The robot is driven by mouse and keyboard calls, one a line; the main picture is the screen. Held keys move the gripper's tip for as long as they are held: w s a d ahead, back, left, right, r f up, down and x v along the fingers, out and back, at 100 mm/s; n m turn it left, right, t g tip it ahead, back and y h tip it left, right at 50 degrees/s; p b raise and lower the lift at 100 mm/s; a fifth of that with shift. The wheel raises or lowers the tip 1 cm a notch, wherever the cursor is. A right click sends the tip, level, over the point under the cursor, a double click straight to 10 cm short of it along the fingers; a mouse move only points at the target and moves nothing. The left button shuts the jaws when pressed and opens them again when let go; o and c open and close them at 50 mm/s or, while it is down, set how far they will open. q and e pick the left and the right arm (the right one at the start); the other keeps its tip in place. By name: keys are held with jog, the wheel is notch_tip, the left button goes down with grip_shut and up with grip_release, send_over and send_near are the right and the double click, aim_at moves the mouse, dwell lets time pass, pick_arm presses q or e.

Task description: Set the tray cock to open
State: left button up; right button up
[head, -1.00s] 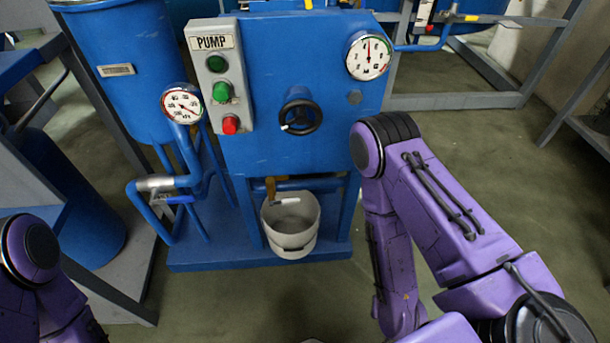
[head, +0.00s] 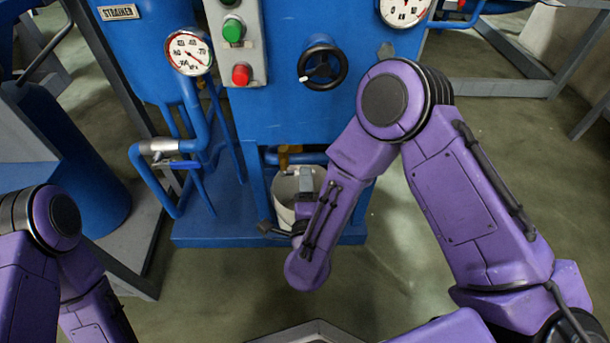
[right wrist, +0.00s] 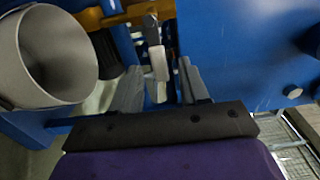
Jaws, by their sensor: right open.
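The tray cock, a brass valve (head: 287,157) with a pale-tipped lever, is on the blue machine above the grey bucket (head: 284,184). In the right wrist view its brass body (right wrist: 143,15) runs across the top, and its lever (right wrist: 158,62) points down between my fingers. My right gripper (right wrist: 158,70) is open, with one finger on each side of the lever; I cannot tell whether either touches it. In the head view my right gripper (head: 300,186) is at the bucket, partly hidden by my forearm, and covers the lever. My left gripper is out of view.
The bucket (right wrist: 58,55) is close beside the left finger in the right wrist view. A black handwheel (head: 323,67) and a red button (head: 241,75) are on the machine above. A blue-handled valve (head: 175,164) is on the left pipe. The floor at right is clear.

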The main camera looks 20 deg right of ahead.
jog(key=x, duration=0.3)
jog(key=shift+w+d, duration=0.15)
jog(key=shift+w, duration=0.15)
grip_shut()
